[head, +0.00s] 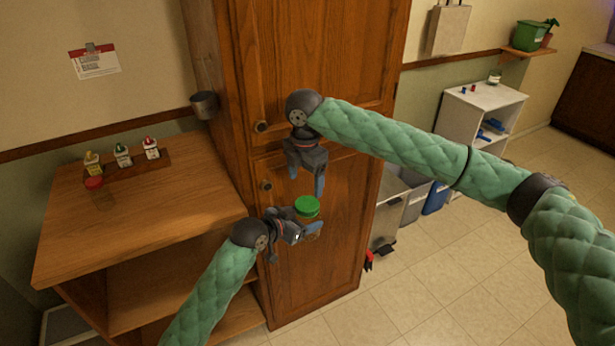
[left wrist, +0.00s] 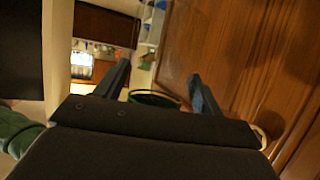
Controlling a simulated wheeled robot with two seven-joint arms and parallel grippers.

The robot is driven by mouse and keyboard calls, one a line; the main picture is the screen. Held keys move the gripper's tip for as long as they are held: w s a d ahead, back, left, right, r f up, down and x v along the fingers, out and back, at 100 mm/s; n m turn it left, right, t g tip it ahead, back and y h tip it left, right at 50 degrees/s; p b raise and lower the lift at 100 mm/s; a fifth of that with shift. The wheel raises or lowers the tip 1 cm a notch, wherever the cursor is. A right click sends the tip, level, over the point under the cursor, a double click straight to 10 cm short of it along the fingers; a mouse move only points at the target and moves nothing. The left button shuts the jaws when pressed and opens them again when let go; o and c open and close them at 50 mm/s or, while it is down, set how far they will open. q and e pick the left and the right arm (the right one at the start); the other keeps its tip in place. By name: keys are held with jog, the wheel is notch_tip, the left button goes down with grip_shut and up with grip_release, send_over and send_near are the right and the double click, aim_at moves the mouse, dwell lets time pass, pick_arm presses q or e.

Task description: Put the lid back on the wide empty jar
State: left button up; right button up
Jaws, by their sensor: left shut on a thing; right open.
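My left gripper (head: 310,230) is shut on a jar (head: 308,218) with a bright green round top (head: 307,205). It holds the jar in the air in front of the tall wooden cabinet. The jar looks upright, and its lower part is partly hidden by the fingers. In the left wrist view a dark green rim (left wrist: 155,98) shows between the two fingers. My right gripper (head: 306,179) is open and empty, pointing down just above the green top and apart from it. A red round lid-like thing (head: 94,183) lies on the wooden table (head: 140,225).
Several small bottles (head: 122,155) stand in a wooden rack at the table's back. The tall cabinet (head: 335,240) is close behind both grippers. A white shelf (head: 485,97) with another small jar (head: 494,76) stands far right. The table's front is clear.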

aim_at(308, 204)
jog(key=n, duration=0.6)
jog(key=shift+d+r, duration=0.3)
jog(key=shift+f, duration=0.1)
jog(key=shift+f, duration=3.9)
jog(key=c, duration=1)
jog(key=shift+s, duration=0.1)
